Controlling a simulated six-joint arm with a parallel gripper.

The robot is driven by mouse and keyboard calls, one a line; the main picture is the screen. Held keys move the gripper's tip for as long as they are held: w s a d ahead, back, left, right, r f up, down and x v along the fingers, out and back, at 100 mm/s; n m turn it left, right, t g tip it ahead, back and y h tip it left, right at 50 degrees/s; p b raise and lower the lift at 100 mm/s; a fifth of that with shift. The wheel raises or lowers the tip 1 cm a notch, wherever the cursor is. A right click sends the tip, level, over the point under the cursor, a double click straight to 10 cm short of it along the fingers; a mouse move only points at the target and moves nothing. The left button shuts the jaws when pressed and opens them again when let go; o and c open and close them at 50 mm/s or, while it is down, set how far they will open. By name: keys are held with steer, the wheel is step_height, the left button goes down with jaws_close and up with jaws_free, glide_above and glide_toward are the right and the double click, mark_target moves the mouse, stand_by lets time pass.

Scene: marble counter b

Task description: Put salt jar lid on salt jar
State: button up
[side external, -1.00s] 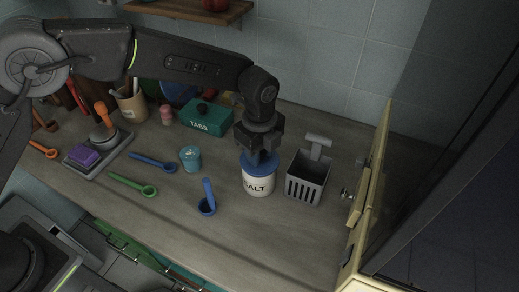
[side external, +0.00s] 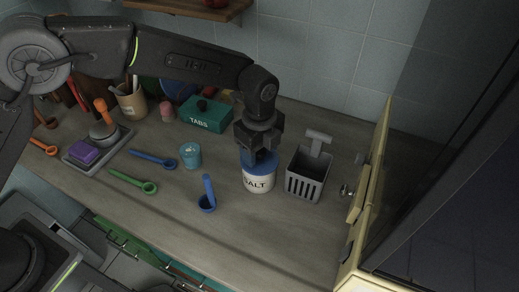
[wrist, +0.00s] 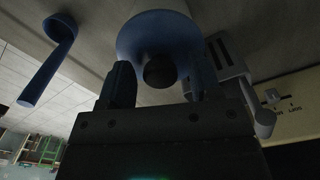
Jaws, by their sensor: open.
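The salt jar (side external: 259,182) is white with dark "SALT" lettering and stands upright on the counter. The blue salt jar lid (side external: 268,160) sits on top of the jar, looking roughly level; whether it is fully seated I cannot tell. In the wrist view the lid (wrist: 148,28) shows as a blue disc with a dark round knob (wrist: 160,72). My gripper (side external: 256,155) is right above the lid, pointing down. In the wrist view my gripper (wrist: 160,85) is open, with one finger on each side of the knob.
A grey slotted basket (side external: 305,178) stands close to the right of the jar. A blue scoop (side external: 208,197) lies to the left, with a small blue cup (side external: 190,156) behind it. A teal TABS box (side external: 206,115) is at the back. The counter in front of the jar is clear.

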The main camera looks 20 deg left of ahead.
step_height(320, 180, up, 13)
steer(key=shift+f, duration=0.2)
steer(key=s+a+r+n+t, duration=0.1)
steer(key=s+a+r+n, duration=0.35)
steer(key=a, duration=0.35)
steer(key=s+a+r+n+t, duration=0.2)
steer(key=s+a+r+n, duration=0.2)
steer(key=a+r+n, duration=0.3)
steer(key=s+a+f+n+t, duration=0.1)
steer(key=s+a+f+n, duration=0.1)
steer(key=s+a+n, duration=0.3)
steer(key=s+a+f+n+t, duration=0.1)
steer(key=s+a+f+n, duration=0.2)
steer(key=s, duration=0.7)
steer(key=a+n, duration=0.2)
steer(key=n, duration=0.1)
steer(key=shift+s+a+f+t, duration=0.2)
steer(key=shift+s+f+t, duration=0.1)
steer(key=shift+s, duration=0.05)
